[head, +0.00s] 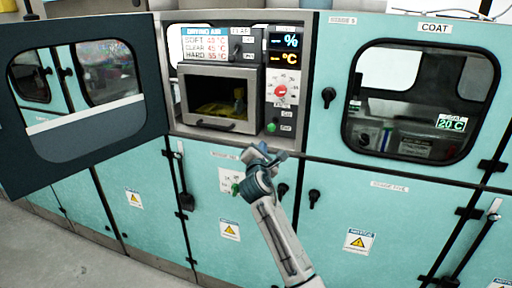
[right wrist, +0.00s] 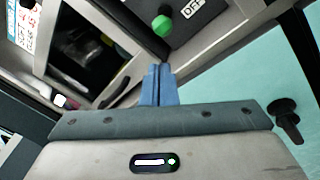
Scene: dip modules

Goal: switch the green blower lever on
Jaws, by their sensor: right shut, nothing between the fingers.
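A green lever knob (head: 271,128) sits on the grey strip right of the small oven-like chamber, below the red dial. It is level with the lower of two small labels (head: 286,128). In the right wrist view the green knob (right wrist: 162,24) is beside a label reading OFF (right wrist: 193,8). My right gripper (head: 268,151) is just below the knob, apart from it as far as I can tell. Its blue fingers (right wrist: 158,86) are shut and empty, pointing toward the knob. My left gripper is not in view.
A dark-framed door (head: 68,168) stands open at the left. The chamber (head: 219,97) holds something yellow. A red dial (head: 280,91) is above the knob. Black handles (head: 329,97) stick out from the doors.

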